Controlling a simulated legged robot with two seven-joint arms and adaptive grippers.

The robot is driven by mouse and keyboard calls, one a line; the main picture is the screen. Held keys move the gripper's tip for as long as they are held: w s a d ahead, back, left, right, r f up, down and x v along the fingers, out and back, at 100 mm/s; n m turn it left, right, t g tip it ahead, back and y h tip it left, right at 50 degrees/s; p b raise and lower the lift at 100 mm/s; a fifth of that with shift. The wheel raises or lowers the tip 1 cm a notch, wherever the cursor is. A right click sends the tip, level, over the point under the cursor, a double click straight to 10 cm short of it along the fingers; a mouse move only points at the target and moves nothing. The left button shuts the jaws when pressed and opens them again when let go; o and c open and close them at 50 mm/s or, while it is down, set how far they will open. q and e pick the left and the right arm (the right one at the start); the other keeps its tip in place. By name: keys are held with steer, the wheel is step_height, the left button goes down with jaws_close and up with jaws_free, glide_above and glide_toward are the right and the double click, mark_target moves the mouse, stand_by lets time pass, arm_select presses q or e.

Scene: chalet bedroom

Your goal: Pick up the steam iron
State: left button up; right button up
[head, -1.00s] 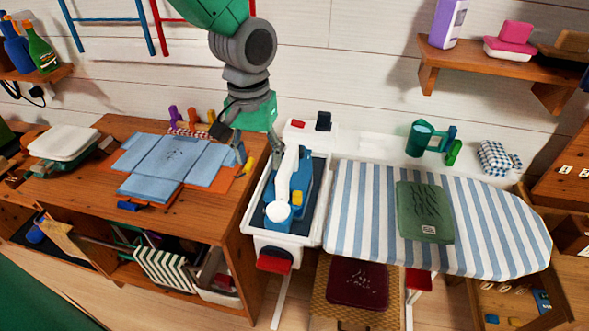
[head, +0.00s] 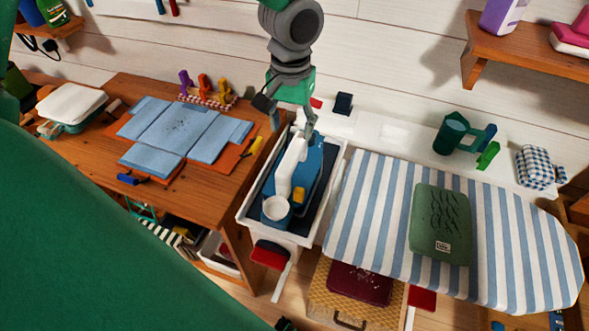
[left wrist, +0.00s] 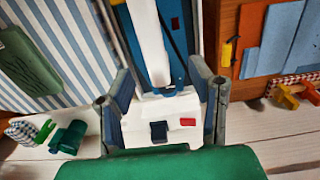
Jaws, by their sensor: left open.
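The steam iron (head: 303,170) is blue with a long white handle and a yellow button. It lies in a white-rimmed, dark-lined tray (head: 329,193) at the left end of the ironing board. My left gripper (head: 292,130) is open and points down over the iron's far end. In the left wrist view the iron (left wrist: 150,42) shows ahead, between the spread fingers of my left gripper (left wrist: 161,74); I see no grip on it. My right gripper is not in view.
The striped ironing board (head: 372,215) carries a folded green cloth (head: 440,222). A green spray-like item (head: 457,135) and a checked bundle (head: 540,167) stand behind it. A wooden desk (head: 120,180) with folded blue cloth (head: 165,142) is close on the left.

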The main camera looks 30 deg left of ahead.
mark_target(298, 147)
arm_select(q)
steer(key=shift+w+f, duration=0.15)
steer(key=shift+f, duration=0.6)
steer(key=f, duration=0.2)
steer(key=d+f, duration=0.1)
steer(key=f, duration=0.1)
steer(key=shift+d+f+p, duration=0.2)
steer(key=shift+f+p, duration=0.1)
steer(key=shift+f, duration=0.15)
steer(key=shift+a, duration=0.55)
steer(key=shift+f, duration=0.1)
steer(key=shift+d, duration=0.15)
steer(key=shift+d+f, duration=0.1)
steer(key=shift+d, duration=0.15)
